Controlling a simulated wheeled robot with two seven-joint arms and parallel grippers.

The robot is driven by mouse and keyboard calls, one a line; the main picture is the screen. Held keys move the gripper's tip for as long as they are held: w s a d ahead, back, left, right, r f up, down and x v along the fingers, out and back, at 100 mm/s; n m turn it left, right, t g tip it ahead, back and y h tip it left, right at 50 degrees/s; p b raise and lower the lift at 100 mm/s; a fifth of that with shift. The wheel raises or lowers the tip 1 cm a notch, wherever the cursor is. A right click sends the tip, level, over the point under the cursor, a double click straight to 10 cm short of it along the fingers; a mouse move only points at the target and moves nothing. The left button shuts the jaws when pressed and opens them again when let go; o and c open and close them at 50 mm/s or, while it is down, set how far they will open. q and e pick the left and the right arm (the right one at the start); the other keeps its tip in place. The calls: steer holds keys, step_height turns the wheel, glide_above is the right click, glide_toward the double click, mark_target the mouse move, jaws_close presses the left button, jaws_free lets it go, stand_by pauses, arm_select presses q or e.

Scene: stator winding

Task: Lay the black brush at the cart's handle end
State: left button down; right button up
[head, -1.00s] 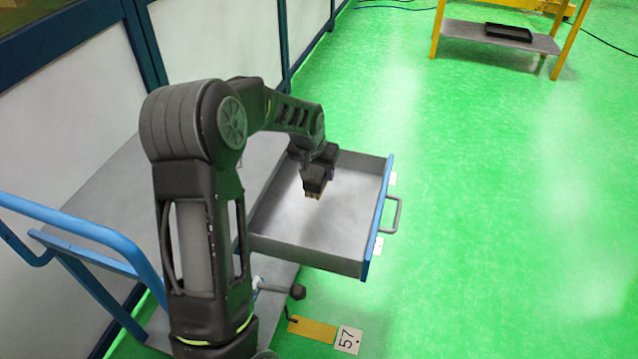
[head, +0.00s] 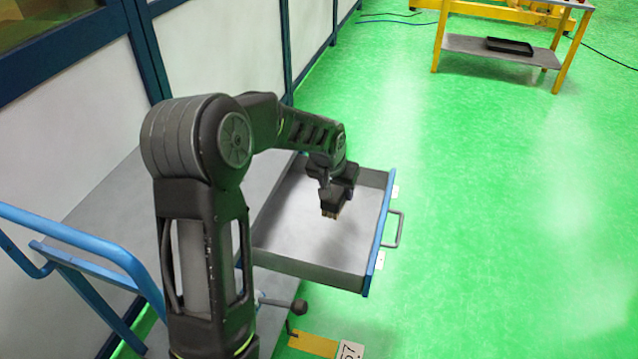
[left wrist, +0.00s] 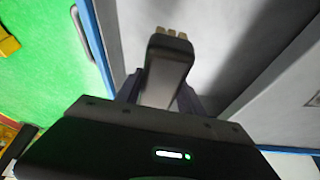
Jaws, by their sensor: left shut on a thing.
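The black brush (left wrist: 168,68) is held between the fingers of my left gripper (left wrist: 160,92) in the left wrist view, with its pale bristle tufts pointing away from the gripper. In the head view my left gripper (head: 338,196) is above the open drawer (head: 290,222), with the bristle tips pointing down. Most of the brush is hidden there by the gripper. The cart (head: 105,210) has a grey top and a blue handle (head: 75,228) at the left of the head view. My left arm covers part of the cart top. My right gripper is not in view.
The drawer extends right from the cart and looks empty where visible; its front has a grey pull (head: 398,230). A yellow-legged table (head: 470,45) with a black tray (head: 510,46) stands at the back right. The visible cart top is clear. Green floor lies open at right.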

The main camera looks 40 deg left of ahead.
arm_select(q)
steer(key=s+d+r+m, duration=0.1)
steer(key=s+d, duration=0.1)
steer(key=d, duration=0.7)
steer(key=s+d+r+m+h, duration=0.1)
steer(key=s+d, duration=0.1)
steer(key=d, duration=0.7)
steer(key=shift+d+r+m, duration=0.15)
steer(key=shift+r+m, duration=0.1)
steer(key=shift+m, duration=0.05)
